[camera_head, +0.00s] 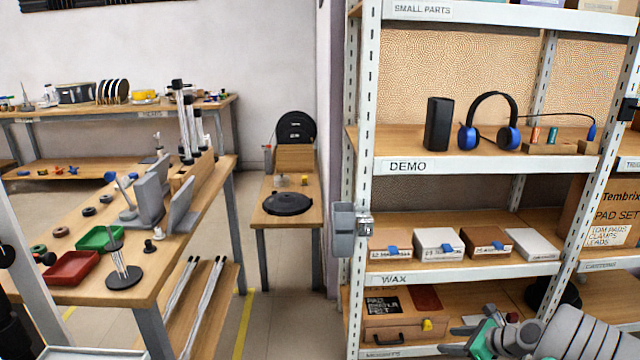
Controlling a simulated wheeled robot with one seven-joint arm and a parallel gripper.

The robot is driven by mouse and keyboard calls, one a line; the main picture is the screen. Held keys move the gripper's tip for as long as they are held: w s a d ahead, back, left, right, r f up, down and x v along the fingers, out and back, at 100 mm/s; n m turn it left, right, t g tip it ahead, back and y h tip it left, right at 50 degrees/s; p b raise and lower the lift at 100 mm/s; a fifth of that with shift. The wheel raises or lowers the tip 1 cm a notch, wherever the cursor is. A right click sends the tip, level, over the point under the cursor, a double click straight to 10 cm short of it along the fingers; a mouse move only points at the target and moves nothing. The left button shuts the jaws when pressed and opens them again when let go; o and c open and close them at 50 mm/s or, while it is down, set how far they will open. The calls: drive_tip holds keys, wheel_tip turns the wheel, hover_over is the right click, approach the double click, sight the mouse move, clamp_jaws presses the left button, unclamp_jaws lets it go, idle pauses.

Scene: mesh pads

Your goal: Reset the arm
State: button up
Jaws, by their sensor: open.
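My gripper (455,340) shows at the bottom right, at the end of my grey ribbed arm. Its jaws are open and point left, with a green part behind the fingers. I see nothing held between them. It is in front of the lowest part of the shelf rack (367,110), near a brown case (390,328). I cannot tell whether it touches anything. Part of my arm is cut off by the frame's lower edge.
The rack's DEMO shelf holds a black speaker (437,124) and blue-black headphones (490,122). Several small boxes (437,244) sit on the shelf below. A workbench (205,215) with red (72,267) and green trays stands left. Floor shows between bench and rack.

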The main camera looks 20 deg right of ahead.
drive_tip(key=w+a+r+n+g+p, duration=0.1)
drive_tip(key=a+r+n+g+p, duration=0.1)
drive_tip(key=a+r+n+p, duration=0.75)
drive_tip(key=w+a+r+n+g+p, duration=0.1)
drive_tip(key=a+r+n+g+p, duration=0.3)
drive_tip(key=a+r, duration=1)
drive_tip(key=s+a+r+n+h+p, duration=0.1)
drive_tip(key=s+a+r+n+p, duration=0.5)
drive_tip(key=s+r+n, duration=0.2)
drive_tip(key=s+a+r+n+h+p, duration=0.2)
drive_tip(key=s+a+r+n+p, duration=0.4)
drive_tip(key=r, duration=0.6)
drive_tip(key=s+a+n, duration=0.1)
drive_tip(key=s+n, duration=0.1)
drive_tip(key=s, duration=0.1)
drive_tip(key=shift+r, duration=0.3)
drive_tip(key=shift+a, duration=0.1)
